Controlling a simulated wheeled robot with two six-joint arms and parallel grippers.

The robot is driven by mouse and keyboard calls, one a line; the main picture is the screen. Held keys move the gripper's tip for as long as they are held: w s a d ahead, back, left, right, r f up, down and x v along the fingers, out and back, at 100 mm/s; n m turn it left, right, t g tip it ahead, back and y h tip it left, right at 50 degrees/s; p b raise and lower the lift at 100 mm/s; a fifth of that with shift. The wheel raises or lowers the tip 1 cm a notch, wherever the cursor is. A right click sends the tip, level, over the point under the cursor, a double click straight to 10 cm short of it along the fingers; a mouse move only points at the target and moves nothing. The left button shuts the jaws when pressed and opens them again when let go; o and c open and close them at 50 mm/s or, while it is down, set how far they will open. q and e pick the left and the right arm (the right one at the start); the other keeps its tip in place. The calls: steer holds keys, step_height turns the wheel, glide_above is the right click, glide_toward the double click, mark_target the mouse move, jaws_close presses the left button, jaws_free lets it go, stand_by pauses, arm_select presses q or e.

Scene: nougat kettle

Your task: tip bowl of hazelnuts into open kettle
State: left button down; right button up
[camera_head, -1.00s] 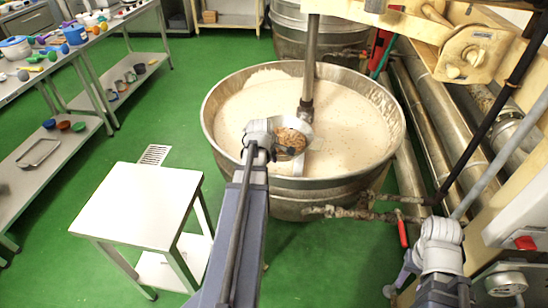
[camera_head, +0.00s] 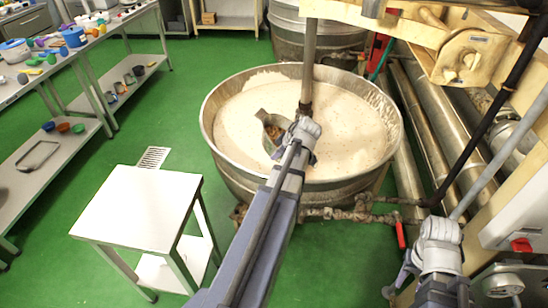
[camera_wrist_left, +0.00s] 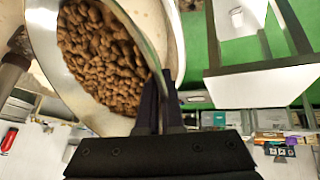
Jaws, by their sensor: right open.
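The large metal kettle (camera_head: 232,172) stands open, holding a pale cream mass (camera_head: 345,125). The metal bowl (camera_head: 284,122) is over the kettle, left of its vertical shaft, and looks tilted in the head view. The wrist view shows the bowl (camera_wrist_left: 72,88) with many brown hazelnuts (camera_wrist_left: 100,50) still inside. My left gripper (camera_wrist_left: 155,95) is shut on the bowl's rim; in the head view its wrist partly hides the bowl. My right gripper (camera_head: 437,232) is at the lower right, away from the kettle and holding nothing visible; its fingertips are not clear.
The vertical shaft (camera_head: 308,70) goes down into the kettle close to the bowl and my left wrist. A small white table (camera_head: 140,205) stands empty at the front left. Pipes (camera_head: 420,130) and a wooden frame (camera_head: 470,50) crowd the right. Green floor is clear at the left.

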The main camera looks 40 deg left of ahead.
arm_select(q)
steer(key=shift+w+d+r+m+g+y, duration=0.15)
steer(key=shift+w+r+g+y, duration=0.1)
steer(key=shift+r+y, duration=0.2)
steer(key=shift+w+d+r+m+g+y, duration=0.15)
steer(key=shift+r+g+y, duration=0.15)
steer(key=shift+r, duration=0.25)
steer(key=shift+w+d+r+m+g+y+b, duration=0.2)
steer(key=shift+w+d+r+g+y+b, duration=0.15)
steer(key=shift+w+d+r+g+y, duration=0.25)
steer(key=shift+w+d+r+m+g+y+b, duration=0.25)
steer(key=shift+w+d+r+y, duration=0.2)
steer(key=shift+d+r+y, duration=0.3)
steer(key=w+d+r+m+g+y+b, duration=0.3)
steer(key=w+d+y+b, duration=0.7)
steer(key=b, duration=0.8)
steer(key=shift+d+r+m+y, duration=0.35)
steer(key=shift+d+m+y, duration=0.35)
steer(key=shift+m, duration=0.55)
steer(key=shift+d, duration=0.1)
